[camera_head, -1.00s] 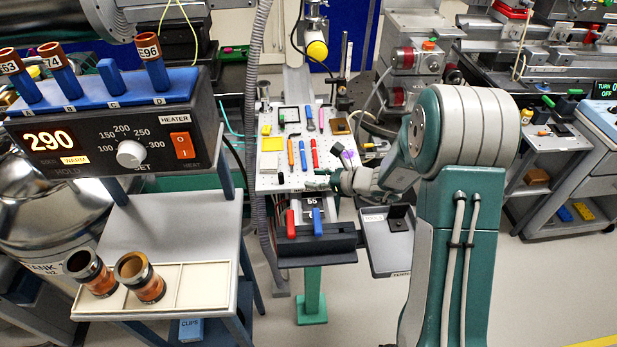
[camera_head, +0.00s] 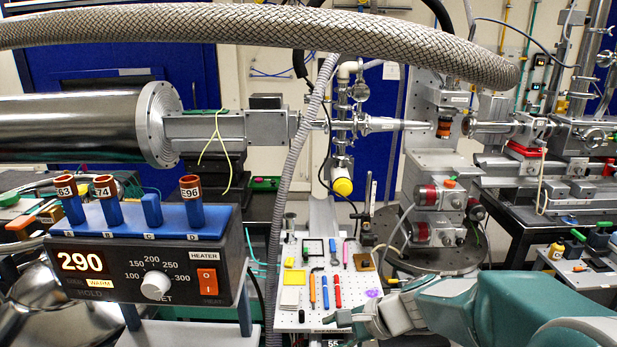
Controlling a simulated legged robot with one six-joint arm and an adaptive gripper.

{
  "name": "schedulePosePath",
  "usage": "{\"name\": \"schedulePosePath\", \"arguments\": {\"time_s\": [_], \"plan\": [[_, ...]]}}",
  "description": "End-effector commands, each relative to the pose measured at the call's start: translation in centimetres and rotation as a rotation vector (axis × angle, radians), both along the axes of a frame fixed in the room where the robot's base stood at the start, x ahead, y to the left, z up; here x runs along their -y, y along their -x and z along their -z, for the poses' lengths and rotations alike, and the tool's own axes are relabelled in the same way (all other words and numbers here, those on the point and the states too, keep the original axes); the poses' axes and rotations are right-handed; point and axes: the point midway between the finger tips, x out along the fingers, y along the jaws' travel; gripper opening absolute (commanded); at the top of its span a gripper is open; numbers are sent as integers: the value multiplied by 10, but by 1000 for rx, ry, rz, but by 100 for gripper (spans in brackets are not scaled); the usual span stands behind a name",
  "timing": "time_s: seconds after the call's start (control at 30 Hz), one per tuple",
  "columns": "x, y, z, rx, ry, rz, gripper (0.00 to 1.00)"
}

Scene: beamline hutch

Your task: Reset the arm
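My arm (camera_head: 465,305) is teal and grey and comes in from the lower right, bent toward the middle. My gripper (camera_head: 343,319) is small in the picture, at the front right edge of a white perforated tool board (camera_head: 290,322). Its fingers are too small to show whether they are open or shut, and I see nothing clearly held. A purple item (camera_head: 374,293) lies on the board just behind it.
A heater (camera_head: 150,265) reading 290 stands at left, with marked copper-topped tubes in its blue block. Hand tools lie on the board. A braided hose (camera_head: 260,28) crosses the top. Beamline hardware (camera_head: 440,190) fills the back right.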

Motion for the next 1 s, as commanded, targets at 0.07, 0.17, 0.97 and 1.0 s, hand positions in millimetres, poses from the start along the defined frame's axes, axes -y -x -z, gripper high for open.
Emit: {"name": "schedulePosePath", "arguments": {"time_s": [0.07,0.17,0.97,1.0], "plan": [[3,22,-14,80,97,-95,58],[11,48,-26,172,225,-215,58],[104,169,-78,646,1123,-839,58],[104,169,-78,646,1124,-840,58]]}}
